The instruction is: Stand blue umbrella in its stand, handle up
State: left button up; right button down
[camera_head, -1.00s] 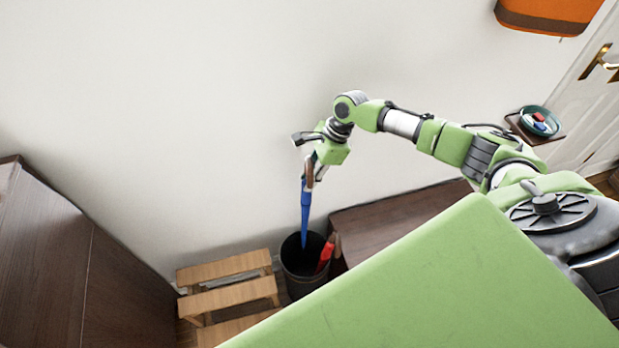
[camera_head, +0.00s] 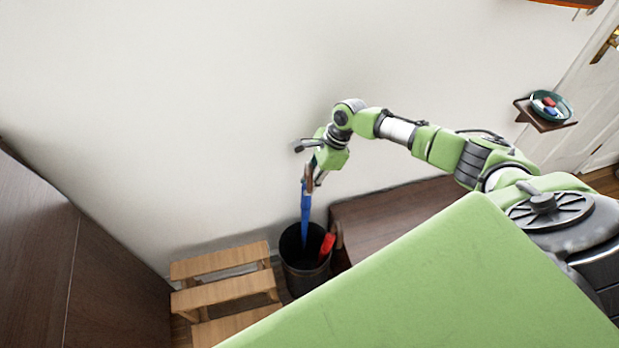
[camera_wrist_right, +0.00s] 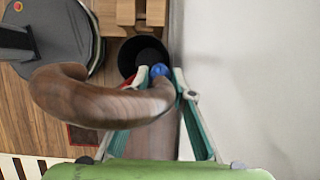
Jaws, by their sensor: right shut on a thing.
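The blue umbrella (camera_head: 306,218) hangs nearly upright, with its brown curved handle (camera_head: 308,174) at the top. My right gripper (camera_head: 314,182) is shut on it just below the handle. In the right wrist view the handle (camera_wrist_right: 95,100) curves across in front of the fingers, and a bit of blue (camera_wrist_right: 160,70) shows between them. The dark round stand (camera_head: 287,265) is on the floor below. The umbrella's lower end overlaps the stand's mouth in the head view; how deep it is cannot be told. The stand (camera_wrist_right: 127,60) also shows in the wrist view. My left gripper is out of view.
A red object (camera_head: 327,244) sticks up in the stand's right side. A wooden step stool (camera_head: 225,262) is close on the left, a dark brown bench (camera_head: 385,212) on the right. The wall is behind. A small shelf (camera_head: 548,124) holds a bowl at the right.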

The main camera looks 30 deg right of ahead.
jog(key=b, duration=0.4)
send_near(309, 209)
jog(key=a+f, duration=0.1)
jog(key=w+a+f, duration=0.1)
jog(key=f, duration=0.1)
jog(key=w+f, duration=0.1)
jog(key=shift+w+a+f, duration=0.15)
jog(key=shift+a+f, duration=0.2)
jog(key=shift+a, duration=0.05)
jog(key=shift+f+b, duration=2.15)
jog(key=shift+f, duration=1.45)
jog(key=c, duration=1.7)
grip_release()
jog(key=v, duration=1.2)
jog(key=shift+d, duration=0.1)
